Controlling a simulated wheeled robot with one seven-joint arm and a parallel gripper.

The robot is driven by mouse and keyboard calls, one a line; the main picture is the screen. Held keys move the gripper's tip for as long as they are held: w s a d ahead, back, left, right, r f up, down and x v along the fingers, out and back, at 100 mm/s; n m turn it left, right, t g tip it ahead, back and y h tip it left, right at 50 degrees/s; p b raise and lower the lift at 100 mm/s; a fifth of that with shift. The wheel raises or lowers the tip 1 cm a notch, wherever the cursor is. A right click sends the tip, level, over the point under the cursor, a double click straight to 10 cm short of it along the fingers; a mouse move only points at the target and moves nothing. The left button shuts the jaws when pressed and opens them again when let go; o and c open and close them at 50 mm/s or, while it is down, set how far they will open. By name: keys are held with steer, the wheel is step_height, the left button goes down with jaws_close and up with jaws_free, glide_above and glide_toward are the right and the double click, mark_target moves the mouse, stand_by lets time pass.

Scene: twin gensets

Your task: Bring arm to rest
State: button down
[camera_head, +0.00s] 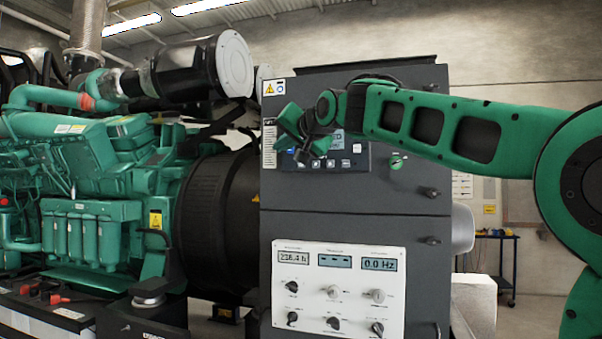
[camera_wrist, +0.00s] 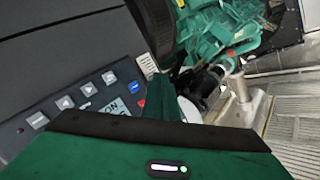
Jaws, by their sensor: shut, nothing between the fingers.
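My green and black arm reaches in from the right in the head view, held out level in front of the dark grey control cabinet (camera_head: 400,220). My gripper (camera_head: 290,140) is at the arm's left end, in front of the cabinet's upper panel, and looks shut and empty. It hides part of the control panel (camera_head: 352,158) behind it. In the wrist view the panel's buttons (camera_wrist: 86,90) and part of a lit display lie close on the left. Whether my gripper touches the panel I cannot tell.
A green genset engine (camera_head: 95,170) fills the left. A white lower panel (camera_head: 340,288) carries several knobs and displays reading 238.4 h and 0.0 Hz. A table (camera_head: 490,240) stands at the back right.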

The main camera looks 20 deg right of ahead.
steer(key=s+d+f+g+h, duration=0.1)
steer(key=s+d+f+g, duration=0.2)
steer(key=s+d+f, duration=0.5)
steer(key=s+d+f+g+h, duration=0.2)
steer(key=d+f, duration=0.1)
steer(key=f, duration=0.9)
steer(key=s+d+f+g+h, duration=0.1)
steer(key=s+d+f+g, duration=0.2)
steer(key=s+d+f, duration=0.5)
steer(key=s+f+g+y, duration=0.1)
steer(key=s+f+g, duration=0.7)
steer(key=s+f, duration=1.8)
steer(key=s, duration=0.3)
steer(key=shift+a+f+m+y, duration=0.3)
steer(key=shift+f+m, duration=0.1)
steer(key=shift+w, duration=0.1)
steer(key=shift+w+f, duration=0.2)
steer(key=shift+w, duration=0.4)
